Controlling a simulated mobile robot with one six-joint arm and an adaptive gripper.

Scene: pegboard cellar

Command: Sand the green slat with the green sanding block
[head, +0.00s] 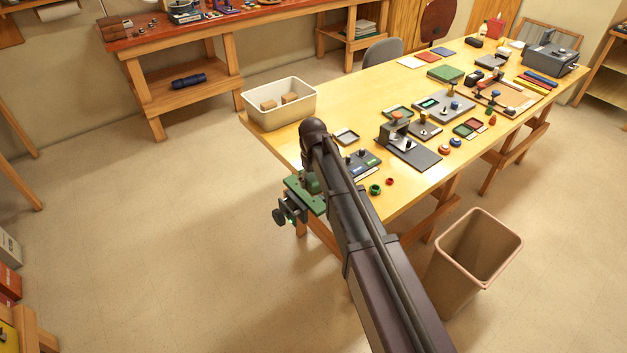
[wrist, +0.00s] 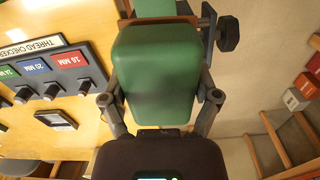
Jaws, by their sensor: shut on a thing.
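The green sanding block (wrist: 155,75) fills the middle of the wrist view, held between the two fingers of my gripper (wrist: 161,99). In the head view the green slat (head: 297,190) sticks out past the near-left end of the workbench, beside a dark clamp (head: 289,210) with a round knob. Part of the block (head: 313,183) shows there over the slat, partly behind my arm. In the wrist view a green strip of the slat (wrist: 154,7) shows beyond the block, with the clamp knob (wrist: 228,33) at its right. Whether block and slat touch, I cannot tell.
The workbench (head: 350,105) carries a white bin (head: 279,103) with brown blocks and a thread checker (wrist: 52,66) near the slat. Several tools and trays stand farther along. A tan waste bin (head: 473,255) stands on the floor at right.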

